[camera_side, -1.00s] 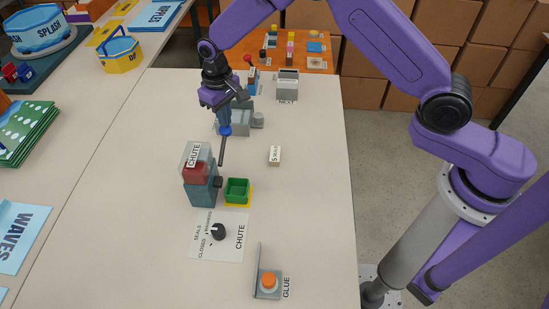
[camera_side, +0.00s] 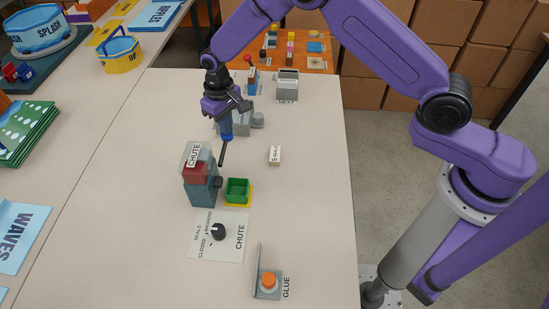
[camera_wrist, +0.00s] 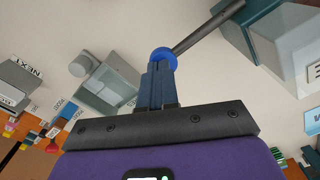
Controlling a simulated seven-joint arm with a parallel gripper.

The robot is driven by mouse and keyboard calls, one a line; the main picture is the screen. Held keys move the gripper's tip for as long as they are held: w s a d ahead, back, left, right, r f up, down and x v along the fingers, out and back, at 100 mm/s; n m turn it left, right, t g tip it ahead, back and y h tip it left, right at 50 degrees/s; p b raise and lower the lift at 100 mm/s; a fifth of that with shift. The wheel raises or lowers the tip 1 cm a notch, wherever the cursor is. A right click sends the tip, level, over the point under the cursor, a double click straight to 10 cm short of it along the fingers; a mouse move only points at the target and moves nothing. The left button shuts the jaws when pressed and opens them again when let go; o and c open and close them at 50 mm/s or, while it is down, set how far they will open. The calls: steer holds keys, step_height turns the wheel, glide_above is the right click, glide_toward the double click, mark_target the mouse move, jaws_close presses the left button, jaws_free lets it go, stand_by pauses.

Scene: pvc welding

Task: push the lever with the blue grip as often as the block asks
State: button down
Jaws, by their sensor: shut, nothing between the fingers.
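The lever is a dark rod (camera_side: 222,155) with a blue grip (camera_side: 227,136) at its upper end, beside the teal chute box (camera_side: 201,190). In the wrist view the blue grip (camera_wrist: 163,54) is right at my fingertips, and the rod runs to the upper right. My gripper (camera_side: 226,124) is shut, with its fingers pointing down at the grip. It seems to touch the grip; exact contact is hard to tell. The small white block (camera_side: 274,156) lies flat to the right; its print looks like "5" or "S" and a small word.
A green tray (camera_side: 237,189) on a yellow pad sits right of the chute box. Grey fixtures (camera_side: 240,127) stand behind the lever. The table's right side is largely clear.

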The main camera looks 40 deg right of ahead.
steer(key=shift+f, duration=1.4)
steer(key=shift+r, duration=4.2)
step_height(320, 180, up, 5)
steer(key=shift+f, duration=3.05)
steer(key=shift+f, duration=0.1)
